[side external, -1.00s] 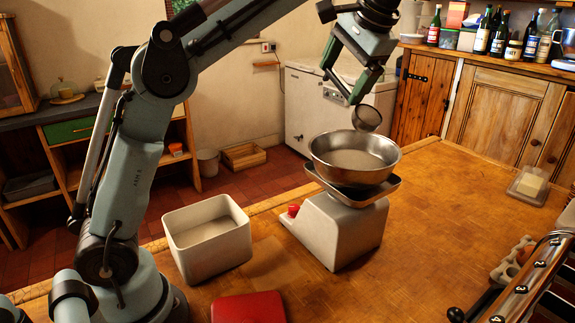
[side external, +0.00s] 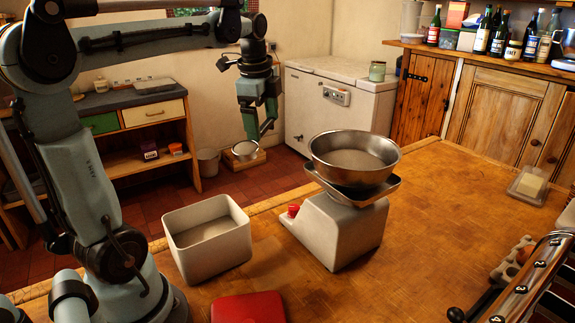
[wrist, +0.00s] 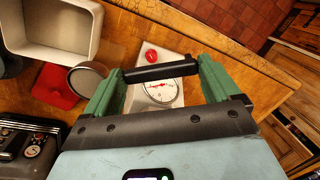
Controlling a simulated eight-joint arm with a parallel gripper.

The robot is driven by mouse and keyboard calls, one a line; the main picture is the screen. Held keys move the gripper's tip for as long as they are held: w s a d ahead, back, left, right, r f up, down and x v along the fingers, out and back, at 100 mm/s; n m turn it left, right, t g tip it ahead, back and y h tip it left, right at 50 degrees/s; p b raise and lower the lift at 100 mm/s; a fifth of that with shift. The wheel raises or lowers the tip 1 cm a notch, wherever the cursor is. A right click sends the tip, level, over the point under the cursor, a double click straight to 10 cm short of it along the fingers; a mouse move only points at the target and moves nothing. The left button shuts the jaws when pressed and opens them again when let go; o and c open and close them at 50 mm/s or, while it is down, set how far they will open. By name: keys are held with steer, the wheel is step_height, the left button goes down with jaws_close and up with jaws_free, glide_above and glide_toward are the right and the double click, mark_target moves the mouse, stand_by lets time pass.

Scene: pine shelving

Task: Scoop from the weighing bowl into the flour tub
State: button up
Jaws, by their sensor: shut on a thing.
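My gripper (side external: 258,128) is shut on the black handle of a small round scoop (side external: 245,150) and holds it in the air, behind and above the flour tub. The handle spans my green fingers in the wrist view (wrist: 160,72). The scoop's cup (wrist: 88,78) looks filled with pale stuff. The flour tub (side external: 184,254), an open whitish box, stands on the table with a pale layer inside; its corner shows in the wrist view (wrist: 92,40). The weighing bowl (side external: 352,178), steel with pale contents, sits on the scale (side external: 340,235) to the right.
A red object (side external: 248,307) lies in front of the tub. A butter dish (side external: 527,187) and an egg carton (side external: 512,258) are at the right, near a dark appliance (side external: 530,285). The table's middle right is clear.

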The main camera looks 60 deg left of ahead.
mark_target(245, 152)
steer(key=s+d+f+m+g+y, duration=0.1)
steer(key=s+d+f+m+y, duration=0.4)
steer(key=y, duration=0.7)
steer(key=shift+s+d+f+m+g, duration=0.3)
steer(key=shift+s+f+m, duration=0.7)
steer(key=shift+s+f, duration=0.8)
steer(key=shift+d+y, duration=0.3)
steer(key=shift+y, duration=0.9)
steer(key=shift+d+f+y, duration=0.15)
steer(key=shift+d+y, duration=0.05)
steer(key=shift+y, duration=0.5)
